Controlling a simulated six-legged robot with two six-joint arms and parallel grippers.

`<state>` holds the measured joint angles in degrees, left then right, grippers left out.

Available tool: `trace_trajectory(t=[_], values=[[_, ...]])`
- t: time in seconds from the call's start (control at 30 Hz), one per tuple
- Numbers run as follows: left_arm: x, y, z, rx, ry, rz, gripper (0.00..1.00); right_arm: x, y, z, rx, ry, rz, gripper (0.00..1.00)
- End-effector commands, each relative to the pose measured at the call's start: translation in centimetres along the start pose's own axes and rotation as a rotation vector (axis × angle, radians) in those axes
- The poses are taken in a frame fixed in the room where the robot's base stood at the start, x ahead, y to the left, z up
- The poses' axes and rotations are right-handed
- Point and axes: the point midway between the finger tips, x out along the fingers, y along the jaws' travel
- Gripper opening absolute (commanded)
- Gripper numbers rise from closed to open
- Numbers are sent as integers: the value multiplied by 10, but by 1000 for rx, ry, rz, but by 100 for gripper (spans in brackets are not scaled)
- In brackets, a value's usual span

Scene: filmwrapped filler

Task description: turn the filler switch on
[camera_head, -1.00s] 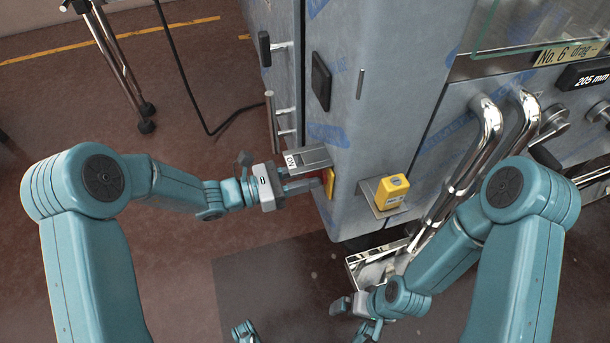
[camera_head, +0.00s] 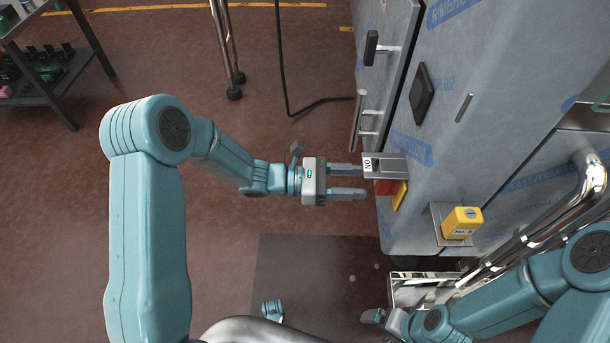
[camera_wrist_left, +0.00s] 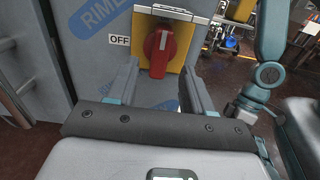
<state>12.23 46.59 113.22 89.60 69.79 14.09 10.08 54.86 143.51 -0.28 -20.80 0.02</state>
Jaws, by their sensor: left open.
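The filler switch is a red rotary knob (camera_wrist_left: 158,52) on a yellow plate (camera_wrist_left: 181,45), with an OFF label (camera_wrist_left: 120,41) on its left. Its handle stands roughly upright in the left wrist view. In the head view the knob (camera_head: 385,187) is partly hidden under a grey hood (camera_head: 391,167) with an ON label. My left gripper (camera_head: 361,182) is open and empty, its fingers pointing at the switch, with a small gap short of it. In the left wrist view its fingers (camera_wrist_left: 160,92) flank the knob from below. My right gripper (camera_head: 376,317) is low; its jaws are unclear.
A yellow box (camera_head: 462,222) sits on a metal bracket right of the switch. A door handle bar (camera_head: 357,120) stands off the film-wrapped cabinet (camera_head: 495,130) just above the left gripper. Shiny pipes (camera_head: 590,185) are at right. The floor at left is mostly open.

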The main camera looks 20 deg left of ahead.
Motion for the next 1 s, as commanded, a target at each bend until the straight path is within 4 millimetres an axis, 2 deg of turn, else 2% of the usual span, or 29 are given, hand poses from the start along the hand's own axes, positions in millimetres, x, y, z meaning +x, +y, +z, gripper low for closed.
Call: trace_trajectory(t=[0.03,0.2,0.4,0.6,1.0], values=[[-16,2,3,-1,1,7,51,-5,-2,0,0,0,0,100],[-61,1,2,-2,1,7,51,-12,-4,0,0,0,0,100],[-97,1,1,1,1,3,51,-16,-6,0,0,0,0,100],[-111,0,0,0,0,0,51,-17,-6,0,0,0,0,100],[-111,0,0,1,0,0,51,-17,-6,0,0,0,0,100]])
